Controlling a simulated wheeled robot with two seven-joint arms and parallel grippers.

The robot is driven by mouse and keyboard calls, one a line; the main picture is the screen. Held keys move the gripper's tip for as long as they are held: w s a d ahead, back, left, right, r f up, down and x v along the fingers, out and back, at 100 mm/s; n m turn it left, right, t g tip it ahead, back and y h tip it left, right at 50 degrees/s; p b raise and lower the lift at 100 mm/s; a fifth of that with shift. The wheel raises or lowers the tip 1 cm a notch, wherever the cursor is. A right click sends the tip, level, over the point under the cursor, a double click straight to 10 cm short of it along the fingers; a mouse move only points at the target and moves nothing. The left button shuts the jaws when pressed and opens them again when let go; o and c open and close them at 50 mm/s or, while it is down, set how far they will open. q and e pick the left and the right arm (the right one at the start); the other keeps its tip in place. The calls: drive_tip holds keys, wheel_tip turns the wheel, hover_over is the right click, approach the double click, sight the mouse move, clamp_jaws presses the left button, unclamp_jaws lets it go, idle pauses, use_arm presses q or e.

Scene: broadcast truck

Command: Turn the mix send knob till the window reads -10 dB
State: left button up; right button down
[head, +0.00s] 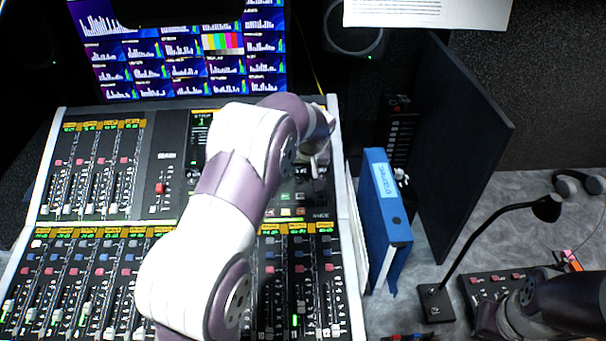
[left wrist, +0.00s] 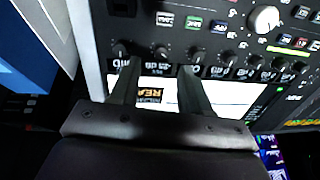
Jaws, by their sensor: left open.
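My left gripper (head: 316,164) is over the upper right part of the mixing console (head: 158,216), and my left arm hides much of the panel in the head view. In the left wrist view, the left gripper (left wrist: 157,72) is open, its two fingers apart and pointing at a row of small dark knobs. One small knob (left wrist: 161,52) lies just beyond the gap between the fingertips; nothing is held. A larger white knob (left wrist: 265,18) is farther up to the right. I cannot tell which is the mix send knob, and no dB reading is legible.
A blue binder (head: 386,204) stands right of the console, beside a dark upright panel (head: 458,150). A desk lamp (head: 490,235) and a small button box (head: 492,284) are at right, near my right arm. Screens (head: 180,55) stand behind the console.

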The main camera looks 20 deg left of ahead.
sight(300, 179)
use_arm(q)
drive_tip(key=x, duration=0.5)
drive_tip(key=shift+a+f, duration=0.2)
drive_tip(key=shift+w+f, duration=0.1)
drive_tip(key=shift+d, duration=0.1)
clamp_jaws()
drive_tip(key=shift+m, duration=0.4)
